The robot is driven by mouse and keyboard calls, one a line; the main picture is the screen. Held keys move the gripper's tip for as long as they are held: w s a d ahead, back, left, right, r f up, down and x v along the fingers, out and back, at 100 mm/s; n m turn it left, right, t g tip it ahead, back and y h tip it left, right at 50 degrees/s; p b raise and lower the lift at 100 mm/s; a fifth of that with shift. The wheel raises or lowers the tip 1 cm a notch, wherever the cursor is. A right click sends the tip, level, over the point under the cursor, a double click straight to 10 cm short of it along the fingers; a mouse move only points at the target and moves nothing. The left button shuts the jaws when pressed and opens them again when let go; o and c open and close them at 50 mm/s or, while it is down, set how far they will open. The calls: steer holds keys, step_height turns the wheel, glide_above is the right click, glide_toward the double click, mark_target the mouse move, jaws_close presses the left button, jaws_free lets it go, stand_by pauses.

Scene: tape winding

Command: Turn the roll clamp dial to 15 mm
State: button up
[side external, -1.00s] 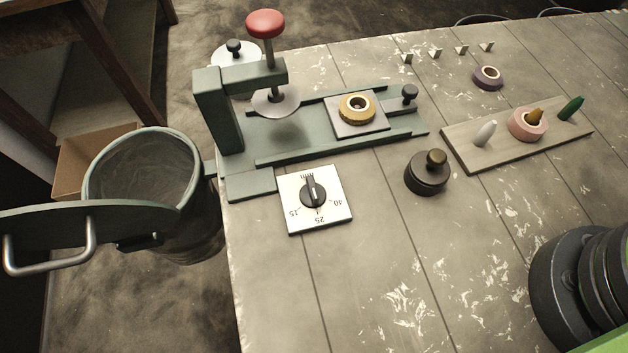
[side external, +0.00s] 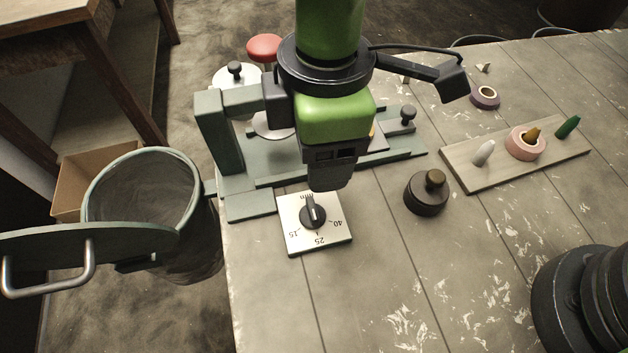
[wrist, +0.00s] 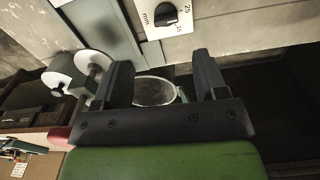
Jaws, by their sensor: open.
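The roll clamp dial is a white square plate (side external: 337,232) with a black round knob (side external: 312,214) at its middle. It lies on the table in front of the green-grey press. The plate is marked mm, 15, 25 and 40. A pale line on the knob lies toward the mm side. My gripper (side external: 330,178) points down just above and behind the dial, apart from the knob. In the wrist view my gripper (wrist: 163,60) has its two fingers spread with nothing held. The dial plate (wrist: 205,22) shows at the top edge there, partly cut off.
A black knobbed weight (side external: 427,195) is right of the dial. A pegged board (side external: 470,178) holds a pink roll (side external: 525,143). A bin (side external: 150,205) hangs left. The table front is clear.

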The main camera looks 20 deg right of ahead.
mark_target(314, 208)
steer(key=shift+n, duration=0.3)
steer(key=f, duration=0.7)
steer(key=a+f, duration=0.1)
steer(key=f, duration=0.3)
steer(key=shift+s+f, duration=0.2)
steer(key=shift+s, duration=0.1)
steer(key=c, duration=0.9)
